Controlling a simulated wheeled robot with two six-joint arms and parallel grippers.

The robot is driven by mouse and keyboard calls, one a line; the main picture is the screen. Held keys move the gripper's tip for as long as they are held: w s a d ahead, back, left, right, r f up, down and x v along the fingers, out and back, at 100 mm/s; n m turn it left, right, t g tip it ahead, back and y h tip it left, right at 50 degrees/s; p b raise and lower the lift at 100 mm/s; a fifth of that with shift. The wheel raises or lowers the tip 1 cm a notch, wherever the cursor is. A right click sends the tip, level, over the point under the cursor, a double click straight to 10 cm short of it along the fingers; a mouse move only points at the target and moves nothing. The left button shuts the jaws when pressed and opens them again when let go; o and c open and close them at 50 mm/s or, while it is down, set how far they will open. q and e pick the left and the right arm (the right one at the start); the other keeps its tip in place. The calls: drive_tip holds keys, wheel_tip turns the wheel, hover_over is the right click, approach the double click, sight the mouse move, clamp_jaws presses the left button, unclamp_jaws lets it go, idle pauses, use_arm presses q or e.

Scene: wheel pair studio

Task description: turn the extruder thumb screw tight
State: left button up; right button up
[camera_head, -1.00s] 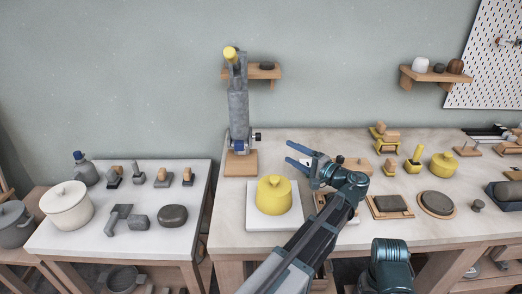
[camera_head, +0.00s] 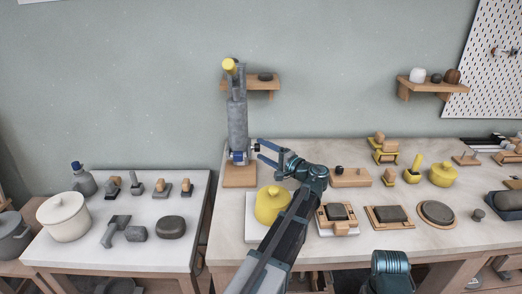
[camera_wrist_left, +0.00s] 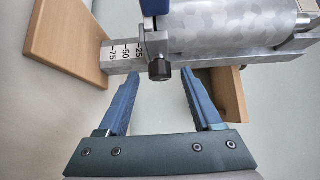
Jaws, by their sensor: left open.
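The grey extruder (camera_head: 238,122) stands upright on a wooden base at the back left of the main table, with a yellow knob on top and a blue collar low down. Its small dark thumb screw (camera_wrist_left: 159,70) sticks out from the side in the left wrist view, beside a scale marked 25, 50, 75. My left gripper (camera_head: 263,151) is open, with its blue fingers pointing at the extruder's lower right side. In the left wrist view the fingertips (camera_wrist_left: 160,78) lie left and right of the screw head, apart from it.
A yellow lidded pot (camera_head: 271,204) stands on a white board just in front of the extruder, close to my left arm. A wall shelf (camera_head: 262,83) is behind the extruder. Stamps, dark stones and yellow pieces cover the table to the right.

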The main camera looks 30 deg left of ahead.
use_arm(q)
drive_tip(key=shift+x, duration=0.75)
clamp_jaws()
